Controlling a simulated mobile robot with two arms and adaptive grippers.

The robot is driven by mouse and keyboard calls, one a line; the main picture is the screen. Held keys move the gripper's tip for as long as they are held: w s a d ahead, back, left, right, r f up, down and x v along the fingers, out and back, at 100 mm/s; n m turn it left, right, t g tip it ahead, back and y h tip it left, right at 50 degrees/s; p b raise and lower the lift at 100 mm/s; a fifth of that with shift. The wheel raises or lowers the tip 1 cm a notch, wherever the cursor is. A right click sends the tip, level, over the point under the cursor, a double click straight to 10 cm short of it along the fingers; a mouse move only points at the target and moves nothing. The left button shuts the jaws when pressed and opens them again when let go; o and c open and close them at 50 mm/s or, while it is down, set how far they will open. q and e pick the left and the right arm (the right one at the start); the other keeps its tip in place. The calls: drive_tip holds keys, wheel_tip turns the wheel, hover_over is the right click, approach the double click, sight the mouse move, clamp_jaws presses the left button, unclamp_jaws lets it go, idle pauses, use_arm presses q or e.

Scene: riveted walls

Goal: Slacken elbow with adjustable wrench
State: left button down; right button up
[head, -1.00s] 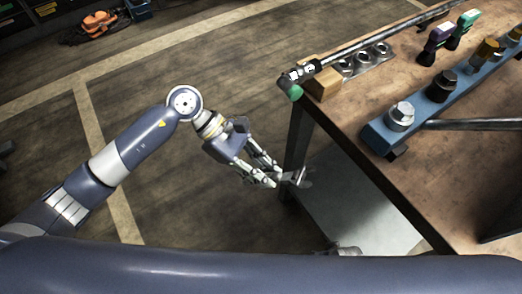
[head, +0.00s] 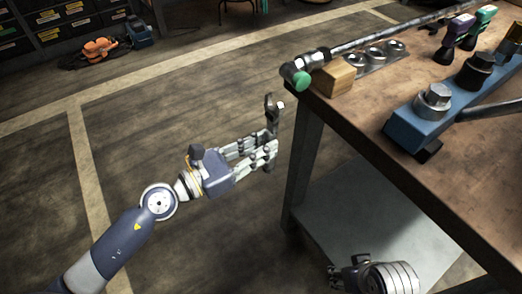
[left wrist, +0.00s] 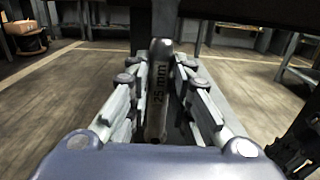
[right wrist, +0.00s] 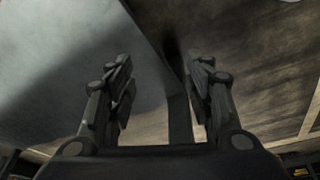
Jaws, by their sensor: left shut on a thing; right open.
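The adjustable wrench (head: 271,108) is upright in the head view, its open jaw at the top, just left of the table corner. My left gripper (head: 272,150) is shut on its handle, which shows between the fingers in the left wrist view (left wrist: 158,90) with a "25 mm" marking. The elbow (head: 291,72), with a green end (head: 302,81), sits at the near end of a metal pipe (head: 385,32), overhanging the table corner. The wrench is apart from it, lower and left. My right gripper (head: 342,272) is low beside the table; its fingers are apart and empty in the right wrist view (right wrist: 160,95).
The workbench (head: 400,110) fills the right. On it are a wooden block (head: 334,78) by the elbow, a plate with metal nuts (head: 374,56), and a blue bar (head: 408,128) with large bolts. A lower shelf (head: 350,215) lies beneath.

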use_arm(q)
drive_tip(key=shift+r, duration=0.1)
use_arm(e)
drive_tip(key=shift+r, duration=0.1)
use_arm(q)
drive_tip(key=shift+w+d+r+p, duration=0.3)
drive_tip(key=shift+w+d+p, duration=0.05)
drive_tip(key=shift+d+p, duration=0.15)
drive_tip(key=shift+w+d+r+p, duration=0.25)
drive_tip(key=shift+w+d+p, duration=0.1)
drive_tip(key=shift+d+p, duration=0.15)
drive_tip(key=shift+r+p+x, duration=0.25)
drive_tip(key=shift+p+x, duration=0.45)
drive_tip(key=shift+x, duration=0.5)
use_arm(e)
wheel_tip(320, 180, down, 12)
drive_tip(key=shift+a+g, duration=0.15)
drive_tip(key=shift+g, duration=0.15)
drive_tip(key=shift+r, duration=0.1)
use_arm(q)
drive_tip(key=shift+r, duration=0.1)
drive_tip(key=shift+r+p, duration=0.15)
drive_tip(key=shift+p, duration=0.2)
use_arm(e)
drive_tip(key=shift+s+x, duration=0.25)
drive_tip(key=shift+x, duration=0.75)
